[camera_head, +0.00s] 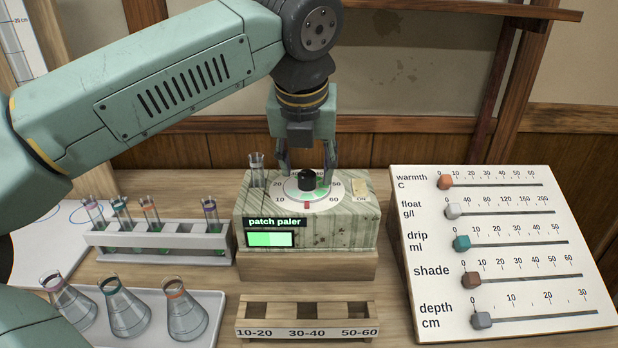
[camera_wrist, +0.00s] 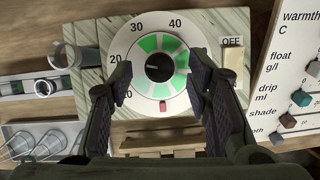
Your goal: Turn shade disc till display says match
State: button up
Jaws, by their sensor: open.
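The shade disc (camera_head: 306,189) lies on top of the marbled green box (camera_head: 350,226), with a black knob (camera_head: 307,180) at its centre. In the wrist view the disc (camera_wrist: 144,86) shows green and white sectors and a scale of numbers, with a red mark (camera_wrist: 162,106) at its near edge. My gripper (camera_head: 307,172) is open above the disc, one finger on each side of the knob. In the wrist view its fingers (camera_wrist: 162,85) stand apart from the knob.
A tube (camera_head: 257,172) stands at the box's back left. A switch (camera_head: 359,188) sits right of the disc. A tube rack (camera_head: 165,254) and a tray of flasks (camera_head: 216,300) are at left. A slider board (camera_head: 500,250) is at right, and a labelled wooden rack (camera_head: 307,331) is in front.

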jog(key=shift+x, duration=0.9)
jog(key=shift+r, duration=0.1)
jog(key=shift+s, duration=0.1)
grip_shut()
